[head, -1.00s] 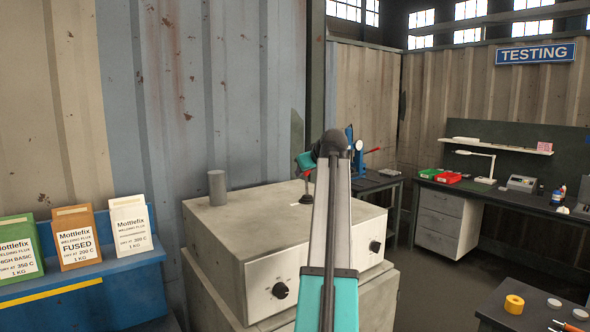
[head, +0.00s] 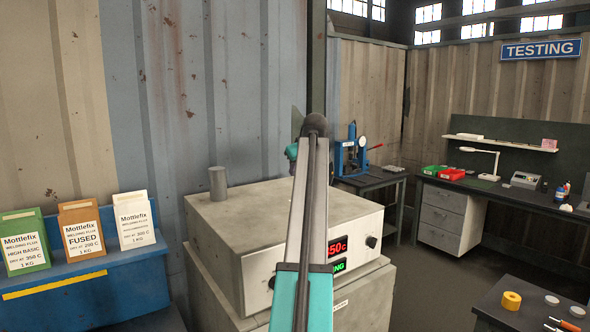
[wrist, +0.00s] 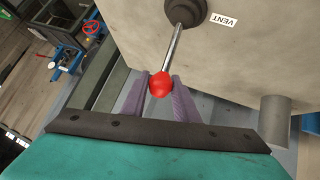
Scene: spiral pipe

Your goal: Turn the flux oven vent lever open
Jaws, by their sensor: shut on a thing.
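The flux oven (head: 235,215) is a pale grey box with knobs and a lit display on its front. In the wrist view its grey top (wrist: 255,65) carries the vent lever (wrist: 173,50), a silver rod from a dark round base to a red ball knob. A white VENT label (wrist: 223,20) lies beside the base. My gripper (wrist: 160,79) is shut on the red knob (wrist: 160,86), with one purple-grey finger on each side. In the head view my arm hides the lever and my fingers.
A short grey cylinder (head: 218,183) stands on the oven's back left corner and also shows in the wrist view (wrist: 275,108). Corrugated wall panels rise behind. Flux packs (head: 82,232) stand on a blue shelf at left. A bench with a blue press (head: 352,150) is at right.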

